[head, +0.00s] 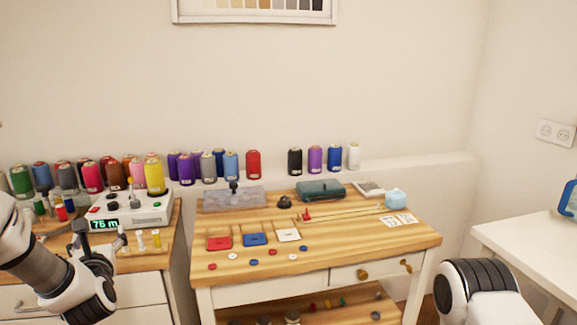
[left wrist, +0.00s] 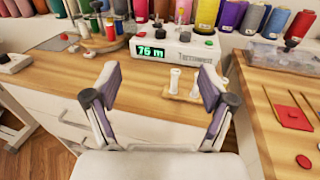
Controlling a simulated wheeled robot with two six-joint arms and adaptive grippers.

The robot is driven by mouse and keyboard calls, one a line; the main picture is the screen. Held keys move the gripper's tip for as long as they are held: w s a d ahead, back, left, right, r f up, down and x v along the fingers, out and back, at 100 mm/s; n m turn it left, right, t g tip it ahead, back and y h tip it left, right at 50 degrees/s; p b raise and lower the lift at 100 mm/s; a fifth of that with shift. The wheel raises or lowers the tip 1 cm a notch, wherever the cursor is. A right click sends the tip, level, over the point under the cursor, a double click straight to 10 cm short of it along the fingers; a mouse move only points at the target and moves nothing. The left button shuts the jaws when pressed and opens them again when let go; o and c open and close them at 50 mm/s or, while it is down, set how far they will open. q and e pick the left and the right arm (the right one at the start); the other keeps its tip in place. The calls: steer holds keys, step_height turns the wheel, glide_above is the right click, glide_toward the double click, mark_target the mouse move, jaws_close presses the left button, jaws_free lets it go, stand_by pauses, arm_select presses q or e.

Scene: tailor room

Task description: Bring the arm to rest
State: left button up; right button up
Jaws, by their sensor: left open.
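My left gripper (head: 98,240) is at the lower left of the head view, in front of the left table. In the left wrist view its two fingers (left wrist: 160,80) stand wide apart, with nothing between them. Part of my right arm (head: 478,290) shows at the lower right of the head view. Its gripper is out of view.
The middle wooden table (head: 330,258) holds red, blue and white squares, several buttons, a grey tray (head: 232,200) and a teal box (head: 320,189). Thread spools line the ledge behind. A white table (head: 525,242) stands at right. Floor shows between the tables.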

arm_select(q)
step_height(320, 180, down, 9)
steer(key=d+m+g+h, duration=0.1)
steer(key=d, duration=0.1)
steer(key=s+d+f+m+g+h, duration=0.25)
steer(key=s+d+f+m, duration=0.2)
steer(key=s+f, duration=0.55)
steer(key=s+d+f+m+g+h, duration=0.2)
steer(key=s+d+f+m+g, duration=0.3)
steer(key=f, duration=1)
steer(key=s+d+f+m+g+h, duration=0.1)
steer(key=s+d+f+m+g, duration=0.15)
steer(key=s+m, duration=0.65)
steer(key=s+d+f+m+g+h, duration=0.1)
steer(key=s+f+m+g, duration=0.15)
steer(key=s+m, duration=0.6)
steer(key=s+d+f+m+g+h, duration=0.1)
steer(key=s+d+f+m+g, duration=0.15)
steer(key=s+m, duration=0.6)
step_height(320, 180, up, 13)
steer(key=w+a+m+p, duration=0.1)
steer(key=m+p, duration=0.3)
steer(key=p, duration=0.8)
steer(key=shift+w+r, duration=0.2)
steer(key=shift+w, duration=0.5)
arm_select(e)
step_height(320, 180, up, 12)
steer(key=shift+w+r, duration=0.25)
steer(key=shift+w, duration=0.05)
